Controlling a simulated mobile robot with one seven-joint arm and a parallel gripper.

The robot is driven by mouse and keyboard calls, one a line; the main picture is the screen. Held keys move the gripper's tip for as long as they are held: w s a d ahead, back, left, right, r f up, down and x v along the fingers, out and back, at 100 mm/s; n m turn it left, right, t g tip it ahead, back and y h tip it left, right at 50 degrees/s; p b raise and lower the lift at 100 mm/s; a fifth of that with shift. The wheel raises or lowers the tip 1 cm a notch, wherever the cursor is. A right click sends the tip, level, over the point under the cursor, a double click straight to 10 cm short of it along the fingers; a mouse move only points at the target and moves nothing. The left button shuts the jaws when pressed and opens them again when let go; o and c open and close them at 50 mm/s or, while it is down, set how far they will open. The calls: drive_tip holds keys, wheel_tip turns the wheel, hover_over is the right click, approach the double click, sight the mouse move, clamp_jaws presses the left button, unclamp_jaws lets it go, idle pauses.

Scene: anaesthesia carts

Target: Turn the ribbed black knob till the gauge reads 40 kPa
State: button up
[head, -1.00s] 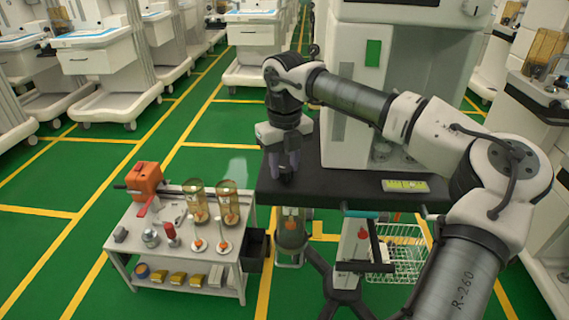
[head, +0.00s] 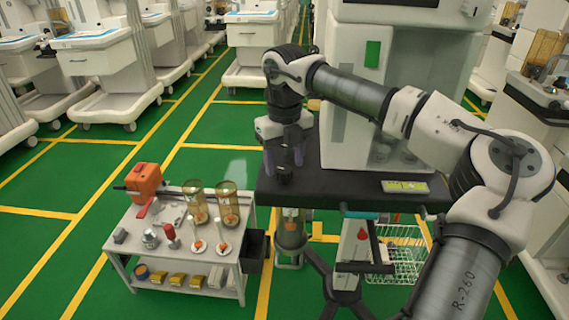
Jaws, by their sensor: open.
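My gripper (head: 284,165) is in the middle of the head view, fingers pointing down over the left end of a black cart top (head: 335,186). It is open, and I see nothing held in it. A small dark shape lies around and below the fingertips; I cannot tell whether it is the ribbed black knob or part of my gripper. I cannot make out the gauge or its reading. Whether the fingers touch anything is unclear.
A white machine (head: 385,95) stands on the black top, right of my gripper. A yellow-green label (head: 405,187) lies at its front. At left, a low trolley (head: 185,258) holds an orange box (head: 146,181), amber canisters and small tools. Green floor is clear behind it.

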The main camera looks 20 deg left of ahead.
sight(284, 169)
wheel_tip(284, 169, up, 12)
drive_tip(key=shift+r, duration=0.2)
idle(0.4)
